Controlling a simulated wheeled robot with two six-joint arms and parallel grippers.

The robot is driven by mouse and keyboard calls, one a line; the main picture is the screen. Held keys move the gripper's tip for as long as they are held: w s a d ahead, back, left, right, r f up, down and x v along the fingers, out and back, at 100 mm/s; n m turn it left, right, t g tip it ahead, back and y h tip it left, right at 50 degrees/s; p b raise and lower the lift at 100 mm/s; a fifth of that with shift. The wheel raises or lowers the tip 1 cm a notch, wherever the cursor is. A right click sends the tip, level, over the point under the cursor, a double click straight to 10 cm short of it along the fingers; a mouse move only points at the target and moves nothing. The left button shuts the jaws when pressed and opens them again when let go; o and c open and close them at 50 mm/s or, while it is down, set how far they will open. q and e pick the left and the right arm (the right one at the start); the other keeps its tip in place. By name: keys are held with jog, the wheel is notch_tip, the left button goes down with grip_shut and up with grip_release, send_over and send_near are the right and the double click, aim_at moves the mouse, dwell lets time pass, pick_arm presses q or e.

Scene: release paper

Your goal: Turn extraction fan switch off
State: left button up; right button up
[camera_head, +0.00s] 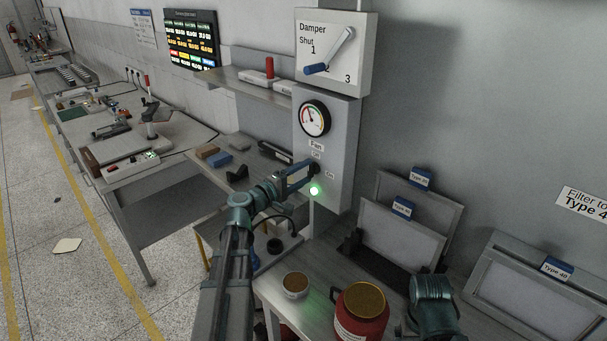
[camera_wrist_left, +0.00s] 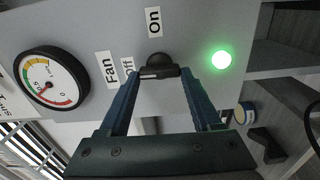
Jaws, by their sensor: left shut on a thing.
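The extraction fan switch is a small black knob (camera_head: 314,169) on the grey wall box, under the "Fan" label and beside the "Off" and "On" labels. In the left wrist view the knob (camera_wrist_left: 160,62) sits between the fingertips, close to both labels; a pale mark shows on it, but I cannot tell surely which label it points to. A green lamp (camera_head: 314,190) beside it is lit, and it also glows in the left wrist view (camera_wrist_left: 221,60). My left gripper (camera_head: 308,168) is shut on the knob. Of my right arm only a teal link shows; its gripper is not visible.
The round gauge (camera_head: 314,118) and the damper panel (camera_head: 355,65) with its lever are above the switch. A red jar (camera_head: 361,315) and a small round tub (camera_head: 295,285) stand on the bench below. Framed filters (camera_head: 400,232) lean at the right.

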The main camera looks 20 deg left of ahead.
pick_arm(q)
jog(key=shift+n, duration=0.3)
jog(key=o, duration=1.4)
jog(key=v, duration=1.4)
jog(key=shift+w, duration=0.1)
jog(key=x, duration=1.3)
jog(key=shift+w+d, duration=0.15)
jog(key=shift+w, duration=0.2)
jog(key=shift+s, duration=0.1)
